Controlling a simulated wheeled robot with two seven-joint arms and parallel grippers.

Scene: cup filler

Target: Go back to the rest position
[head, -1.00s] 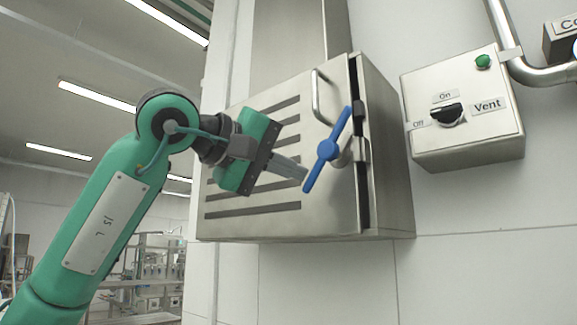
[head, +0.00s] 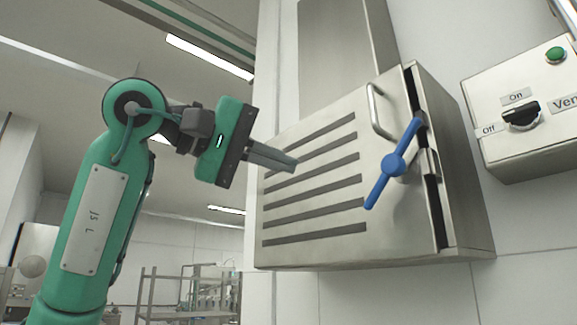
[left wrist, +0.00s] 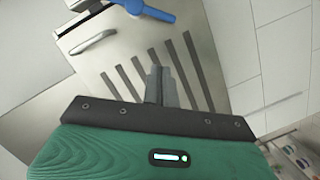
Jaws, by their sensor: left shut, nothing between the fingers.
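My left gripper (head: 296,164) is shut and empty, in front of the left part of a slotted steel cabinet door (head: 330,247) in the head view. In the left wrist view its fingers (left wrist: 160,72) lie together over the door's slots. The cabinet carries a blue handle (head: 393,165), tilted, with its upper end leaning right. The gripper is left of the blue handle and apart from it. A dark gap shows along the door's right edge. My right gripper is not in view.
A steel bar handle (head: 378,110) sticks out from the door. A Vent switch box (head: 530,130) is on the wall at right, its knob between Off and On labels. A metal rack (head: 185,290) stands far back at lower left. Open room lies left of the cabinet.

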